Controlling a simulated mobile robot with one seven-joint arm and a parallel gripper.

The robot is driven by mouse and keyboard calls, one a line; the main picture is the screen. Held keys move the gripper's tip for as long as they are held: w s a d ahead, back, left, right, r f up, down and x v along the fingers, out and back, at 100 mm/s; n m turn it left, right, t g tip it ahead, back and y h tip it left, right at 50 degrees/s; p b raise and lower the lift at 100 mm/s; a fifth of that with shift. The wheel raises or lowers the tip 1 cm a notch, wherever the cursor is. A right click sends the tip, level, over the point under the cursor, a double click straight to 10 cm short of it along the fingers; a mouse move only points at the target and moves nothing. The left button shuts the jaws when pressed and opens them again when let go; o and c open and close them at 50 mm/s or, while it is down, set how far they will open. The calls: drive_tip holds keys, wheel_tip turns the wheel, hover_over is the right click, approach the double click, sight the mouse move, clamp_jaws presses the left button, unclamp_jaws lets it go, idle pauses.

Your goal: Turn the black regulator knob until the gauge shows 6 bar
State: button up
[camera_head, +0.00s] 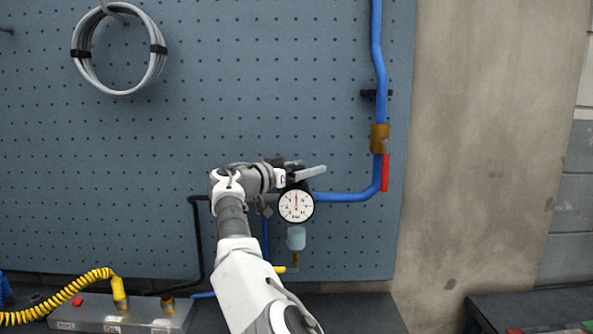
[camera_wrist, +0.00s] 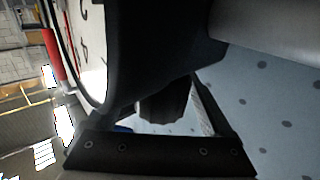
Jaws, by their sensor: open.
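The round white gauge (camera_head: 296,207) faces out in the head view, its red needle pointing roughly straight up; I cannot read its numbers there. In the wrist view part of the gauge face (camera_wrist: 92,50) shows at the upper left, cut off and very close. A dark ribbed piece (camera_wrist: 166,106), which looks like the black regulator knob, lies between the finger sides in the wrist view. My gripper (camera_head: 294,172) is open just above the gauge in the head view and covers most of the knob area. I cannot tell whether the fingers touch the knob.
A blue pipe (camera_head: 345,196) runs right from the regulator and up past a red lever (camera_head: 385,172). A pale blue bowl (camera_head: 296,238) hangs below the gauge. A grey cable coil (camera_head: 88,50) hangs on the pegboard (camera_head: 200,110). A yellow coiled hose (camera_head: 60,298) lies lower left.

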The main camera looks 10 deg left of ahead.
drive_tip(key=b+v, duration=0.4)
drive_tip(key=v, duration=1.3)
drive_tip(key=shift+s, duration=0.15)
drive_tip(key=shift+a, duration=0.15)
